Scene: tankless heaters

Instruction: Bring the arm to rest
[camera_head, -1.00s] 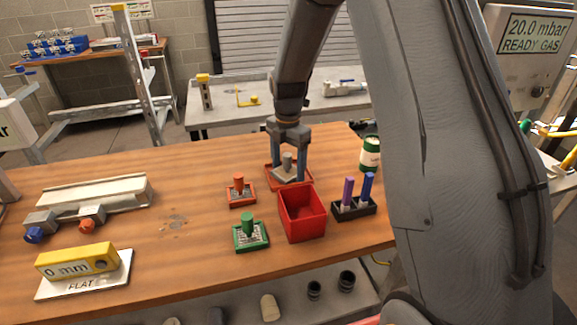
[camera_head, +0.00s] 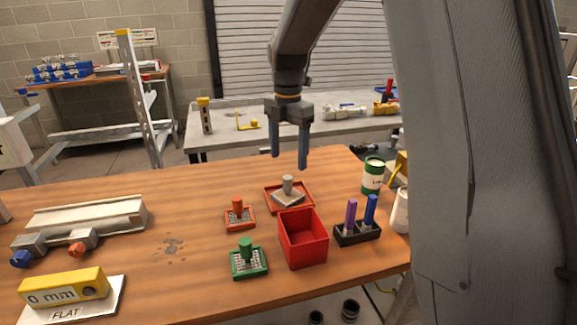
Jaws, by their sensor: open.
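My gripper (camera_head: 290,161) is open and empty. It hangs fingers down above the far part of the wooden bench, over and a little behind a grey block with a round knob (camera_head: 288,190). The block sits in a shallow red tray (camera_head: 271,204), and a clear gap separates it from my fingertips. My arm rises from the gripper to the top of the view, and a large grey link of mine covers much of the right side.
On the bench (camera_head: 190,210) stand a red bin (camera_head: 303,250), red (camera_head: 238,217) and green (camera_head: 247,260) knobbed pieces, a black holder (camera_head: 357,235) with purple and blue sticks, a green-white can (camera_head: 372,176) and a yellow level (camera_head: 64,290). Air around the gripper is free.

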